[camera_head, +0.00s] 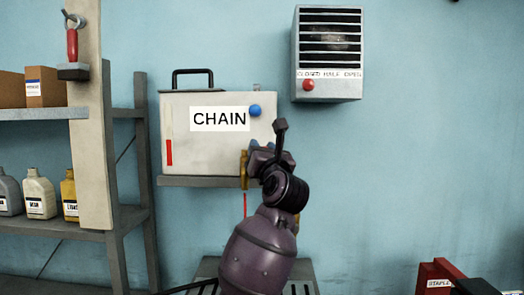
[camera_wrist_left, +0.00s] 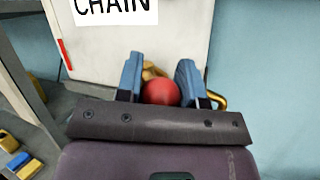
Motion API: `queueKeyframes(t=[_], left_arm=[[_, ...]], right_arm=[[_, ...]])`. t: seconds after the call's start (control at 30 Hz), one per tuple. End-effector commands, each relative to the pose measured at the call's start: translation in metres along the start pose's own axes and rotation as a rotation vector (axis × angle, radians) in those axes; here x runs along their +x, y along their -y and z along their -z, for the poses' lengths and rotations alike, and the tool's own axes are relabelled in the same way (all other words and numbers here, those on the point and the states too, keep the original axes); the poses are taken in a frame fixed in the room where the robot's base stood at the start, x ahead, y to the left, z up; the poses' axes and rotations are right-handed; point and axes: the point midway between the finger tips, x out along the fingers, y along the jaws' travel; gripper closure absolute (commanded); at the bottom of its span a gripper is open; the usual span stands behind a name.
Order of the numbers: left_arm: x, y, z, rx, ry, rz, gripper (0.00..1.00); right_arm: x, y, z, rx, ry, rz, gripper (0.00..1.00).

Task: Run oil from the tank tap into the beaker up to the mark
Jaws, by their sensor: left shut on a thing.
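The grey-white tank labelled CHAIN (camera_head: 185,150) stands on a wall shelf, with a red level strip (camera_head: 169,152) at its left. A brass tap (camera_head: 244,166) shows at its lower right. A thin red line, which looks like running oil (camera_head: 245,205), hangs straight below the tap. My left gripper (camera_head: 262,146) is at the tap. In the left wrist view its two blue fingers (camera_wrist_left: 159,80) are shut on the red ball knob (camera_wrist_left: 161,92), with brass behind it. The beaker and its mark are not visible; my left arm covers much of the area below. My right gripper is out of view.
A slatted grey stand (camera_head: 302,270) is low under the tank, partly behind my arm. Shelves (camera_head: 60,113) with boxes and bottles (camera_head: 39,195) stand left. A wall unit with a red button (camera_head: 308,85) is at upper right. Red bins (camera_head: 437,275) are lower right.

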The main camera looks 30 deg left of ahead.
Motion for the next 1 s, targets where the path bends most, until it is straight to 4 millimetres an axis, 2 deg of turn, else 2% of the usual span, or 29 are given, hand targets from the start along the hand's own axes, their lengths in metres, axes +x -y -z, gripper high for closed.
queueKeyframes(t=[0.37, 1.0], left_arm=[[0.003, 0.011, 0.001, 0.048, -0.030, -0.119, 1.00], [0.024, 0.039, 0.004, 0.260, -0.133, -0.619, 1.00]], right_arm=[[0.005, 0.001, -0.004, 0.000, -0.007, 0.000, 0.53], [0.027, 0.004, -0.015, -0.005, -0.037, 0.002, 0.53]])
